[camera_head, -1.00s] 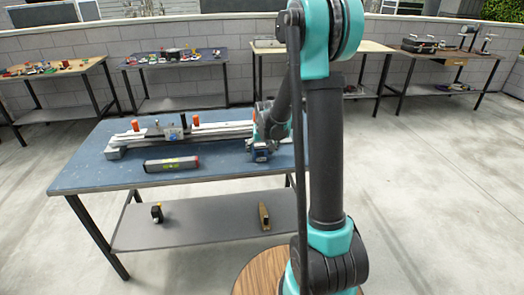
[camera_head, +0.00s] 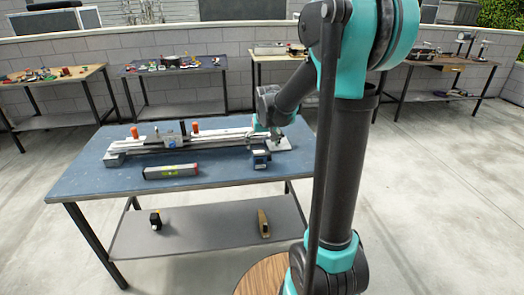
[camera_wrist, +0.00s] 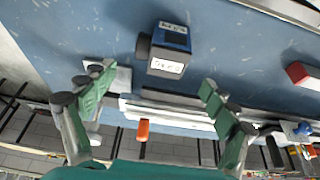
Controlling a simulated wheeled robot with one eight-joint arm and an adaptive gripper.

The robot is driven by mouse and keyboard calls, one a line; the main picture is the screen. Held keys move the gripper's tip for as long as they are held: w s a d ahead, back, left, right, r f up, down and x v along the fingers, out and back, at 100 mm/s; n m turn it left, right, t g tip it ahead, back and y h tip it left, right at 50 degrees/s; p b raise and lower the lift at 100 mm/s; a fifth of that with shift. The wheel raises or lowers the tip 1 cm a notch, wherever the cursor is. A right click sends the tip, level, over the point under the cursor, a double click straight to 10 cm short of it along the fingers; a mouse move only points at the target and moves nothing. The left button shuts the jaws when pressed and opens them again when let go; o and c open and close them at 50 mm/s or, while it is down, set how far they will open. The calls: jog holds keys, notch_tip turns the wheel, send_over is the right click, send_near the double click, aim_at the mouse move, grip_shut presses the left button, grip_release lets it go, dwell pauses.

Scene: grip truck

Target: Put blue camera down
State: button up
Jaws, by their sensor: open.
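The blue camera (camera_head: 261,160) stands on the blue-topped workbench (camera_head: 95,178), near its right front edge, in the head view. In the wrist view the blue camera (camera_wrist: 170,38) shows a dark lens side and a white label. My gripper (camera_wrist: 155,82) is open in the wrist view, with its green fingers spread wide and apart from the camera. Nothing is between the fingertips. In the head view my gripper is small, behind the camera and over the rail's right end; its fingers are hard to make out.
A long rail device (camera_head: 190,145) with orange knobs lies along the bench behind the camera. The lower shelf (camera_head: 195,225) holds a tape measure (camera_head: 155,219) and a brown tool (camera_head: 264,223). Other tables stand behind.

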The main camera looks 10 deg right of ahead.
jog(key=s+d+f, duration=0.1)
jog(key=s+f, duration=0.1)
jog(key=s, duration=0.7)
jog(key=s+d+f, duration=0.1)
jog(key=s+f, duration=0.2)
jog(key=s, duration=0.6)
jog(key=s+d+f, duration=0.2)
jog(key=s, duration=0.7)
jog(key=shift+s+f, duration=0.3)
jog(key=shift+f, duration=0.1)
jog(key=shift+c, duration=0.4)
